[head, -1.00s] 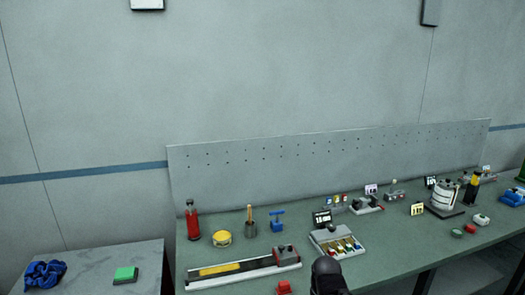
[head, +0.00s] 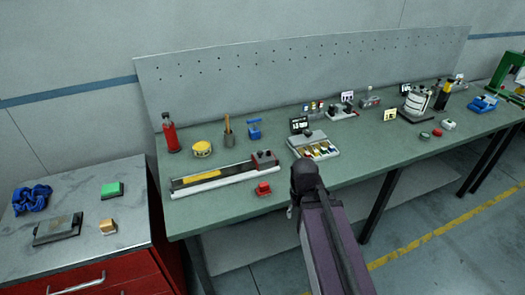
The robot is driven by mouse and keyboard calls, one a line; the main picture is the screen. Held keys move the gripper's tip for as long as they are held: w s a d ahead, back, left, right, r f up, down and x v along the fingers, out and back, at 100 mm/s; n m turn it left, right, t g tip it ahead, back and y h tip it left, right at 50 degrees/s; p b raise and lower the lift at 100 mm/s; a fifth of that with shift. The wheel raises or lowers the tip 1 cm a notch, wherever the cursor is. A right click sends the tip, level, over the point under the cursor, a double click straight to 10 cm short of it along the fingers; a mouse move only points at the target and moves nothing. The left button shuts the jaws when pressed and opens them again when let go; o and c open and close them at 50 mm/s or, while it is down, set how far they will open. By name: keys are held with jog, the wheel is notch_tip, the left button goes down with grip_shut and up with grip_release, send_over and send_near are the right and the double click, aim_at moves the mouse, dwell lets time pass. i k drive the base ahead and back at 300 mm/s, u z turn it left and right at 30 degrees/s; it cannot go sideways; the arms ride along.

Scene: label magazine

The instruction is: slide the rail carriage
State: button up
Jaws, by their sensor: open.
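The rail (head: 215,181) is a long, low track with a pale front edge, lying near the front left of the green workbench. The rail carriage (head: 264,161) is a dark grey block with a small red part on top. It sits at the rail's right end. Part of my arm, a purple link with a black joint at its end, rises from the bottom to the right of the rail and appears apart from the carriage. I see no gripper fingers.
A red button (head: 263,189) stands just in front of the rail. A label tray (head: 315,146) is to the right of the carriage. A red bottle (head: 171,133) and yellow tape (head: 202,149) stand behind the rail. A grey-topped red cabinet (head: 80,261) is at left.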

aim_at(261, 162)
jog(key=k, duration=1.35)
jog(key=u, duration=0.45)
jog(key=i, duration=1.65)
jog(key=z, duration=0.5)
